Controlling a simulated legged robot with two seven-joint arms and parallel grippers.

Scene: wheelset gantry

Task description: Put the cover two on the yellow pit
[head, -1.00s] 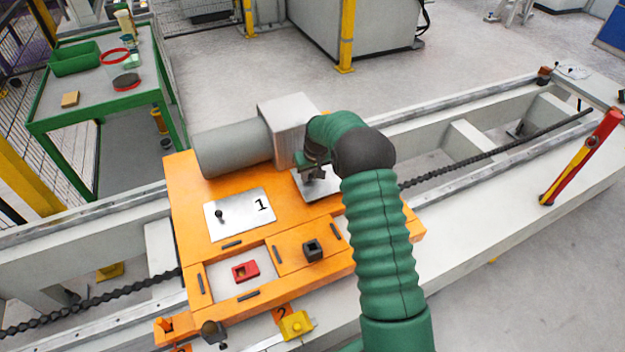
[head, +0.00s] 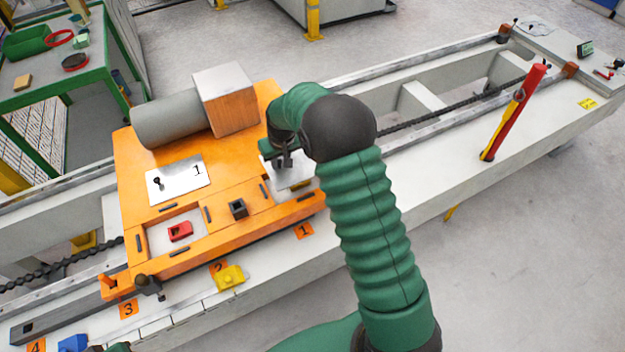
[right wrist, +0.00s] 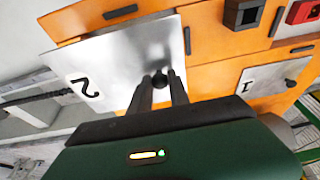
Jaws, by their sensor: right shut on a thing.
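Cover two is a thin silver plate (head: 300,181) with a dark knob, at the right end of the orange carriage (head: 262,205) in the head view. In the right wrist view, the plate (right wrist: 115,55) shows a black 2. My right gripper (head: 283,160) is shut on its knob, as the right wrist view also shows at the fingertips (right wrist: 160,84). The plate looks skewed to the carriage edges; I cannot tell whether it touches the surface. My arm hides part of it. No yellow pit shows clearly. My left gripper is not clearly in view.
Cover one (head: 180,180) lies left of it. A red block (head: 180,231) sits in an open recess, near a black hollow block (head: 238,208). A yellow block (head: 230,277) and a blue block (head: 73,343) lie in front.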

